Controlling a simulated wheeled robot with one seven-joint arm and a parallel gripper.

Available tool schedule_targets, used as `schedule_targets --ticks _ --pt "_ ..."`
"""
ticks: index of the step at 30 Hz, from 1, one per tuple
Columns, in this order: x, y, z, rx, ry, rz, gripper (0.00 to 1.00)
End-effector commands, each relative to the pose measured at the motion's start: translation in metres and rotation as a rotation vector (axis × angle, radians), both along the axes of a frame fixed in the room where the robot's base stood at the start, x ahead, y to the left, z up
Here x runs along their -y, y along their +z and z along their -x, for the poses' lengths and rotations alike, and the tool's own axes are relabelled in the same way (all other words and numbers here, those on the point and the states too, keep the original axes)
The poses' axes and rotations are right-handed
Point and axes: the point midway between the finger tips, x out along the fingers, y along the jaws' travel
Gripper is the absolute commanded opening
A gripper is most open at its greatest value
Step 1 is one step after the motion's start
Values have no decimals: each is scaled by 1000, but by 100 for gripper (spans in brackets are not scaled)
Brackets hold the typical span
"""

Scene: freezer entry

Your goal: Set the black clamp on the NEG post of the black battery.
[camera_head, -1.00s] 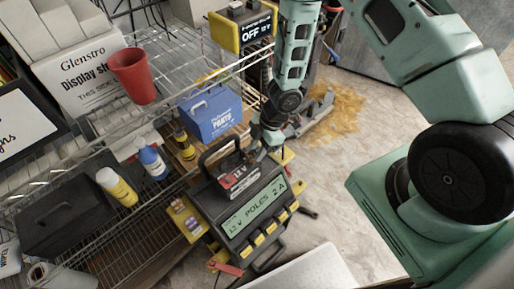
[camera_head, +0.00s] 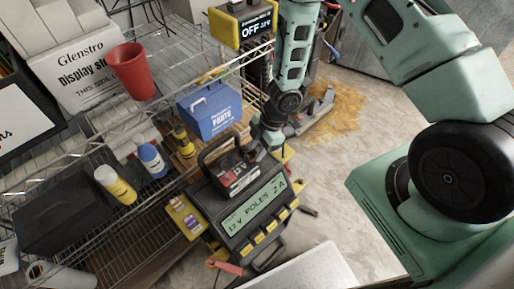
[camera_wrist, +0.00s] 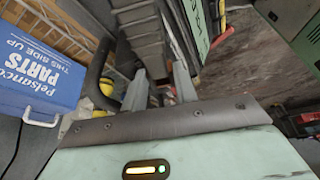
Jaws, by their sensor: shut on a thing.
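A boxy charger (camera_head: 253,214) with a lit display reading "12 V POLES 2 A" stands beside the wire rack. A small black battery-like block (camera_head: 238,178) with a red and white label sits at its back, next to a dark carry handle (camera_head: 210,150). NEG markings are too small to read. My gripper (camera_head: 262,150) is low behind this block, its tips partly hidden. In the wrist view my gripper (camera_wrist: 160,90) has its fingers on a small dark piece, probably the black clamp, mostly hidden. I cannot tell whether it touches a post.
A blue parts box (camera_head: 212,112), a red cup (camera_head: 133,72) and several bottles stand on the wire rack at left. A yellow-black unit (camera_head: 246,28) reading OFF is behind. A red clamp-like piece (camera_head: 226,267) lies at the charger's front. Open floor (camera_head: 335,165) lies right.

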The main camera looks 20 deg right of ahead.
Motion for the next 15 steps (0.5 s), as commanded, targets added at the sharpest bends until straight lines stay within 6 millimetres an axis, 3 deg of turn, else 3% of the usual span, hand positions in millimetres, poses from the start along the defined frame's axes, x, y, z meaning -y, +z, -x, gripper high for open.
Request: schedule_targets --ticks 15 --pt "0 -12 0 1 2 0 1"
